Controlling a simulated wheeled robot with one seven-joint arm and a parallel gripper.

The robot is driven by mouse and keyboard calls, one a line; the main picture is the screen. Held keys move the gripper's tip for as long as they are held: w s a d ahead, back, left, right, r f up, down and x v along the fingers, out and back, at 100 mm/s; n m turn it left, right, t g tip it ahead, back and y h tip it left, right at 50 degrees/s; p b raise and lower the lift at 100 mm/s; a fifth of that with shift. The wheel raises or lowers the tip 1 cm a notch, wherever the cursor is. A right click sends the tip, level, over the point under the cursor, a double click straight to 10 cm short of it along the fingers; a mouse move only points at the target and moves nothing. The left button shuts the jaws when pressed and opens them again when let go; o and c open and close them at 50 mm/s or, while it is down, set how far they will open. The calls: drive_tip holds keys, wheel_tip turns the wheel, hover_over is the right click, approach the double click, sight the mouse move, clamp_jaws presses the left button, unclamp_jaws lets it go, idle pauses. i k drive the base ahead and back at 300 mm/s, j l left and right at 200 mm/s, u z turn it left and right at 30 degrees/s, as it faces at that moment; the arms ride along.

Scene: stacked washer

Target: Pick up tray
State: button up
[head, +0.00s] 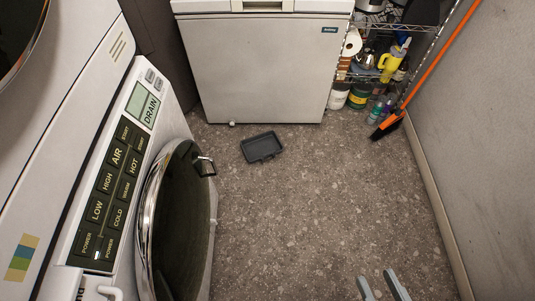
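A small dark grey rectangular tray (262,148) lies flat on the floor, in the upper middle of the head view. It has a raised rim and sits just in front of the white chest appliance. My gripper (382,287) shows at the bottom edge, right of centre, as two grey fingers with a gap between them. It is open and nothing shows between the fingers. It is well apart from the tray, nearer to me and to the right. The rest of the gripper is out of frame.
A stacked washer (120,165) with a round, chrome-rimmed door (180,225) fills the left. The white chest appliance (262,70) stands behind the tray. A wire shelf with bottles (385,65) and an orange broom (425,78) are at right. The speckled floor (310,210) between is clear.

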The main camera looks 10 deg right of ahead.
sight(259, 147)
drive_tip(key=i+l+u, duration=0.35)
drive_tip(key=i+l, duration=0.35)
drive_tip(key=i+l+u, duration=0.25)
drive_tip(key=i+l, duration=0.4)
drive_tip(key=i+l+u, duration=0.2)
drive_tip(key=i+l, duration=0.45)
drive_tip(key=l, duration=0.15)
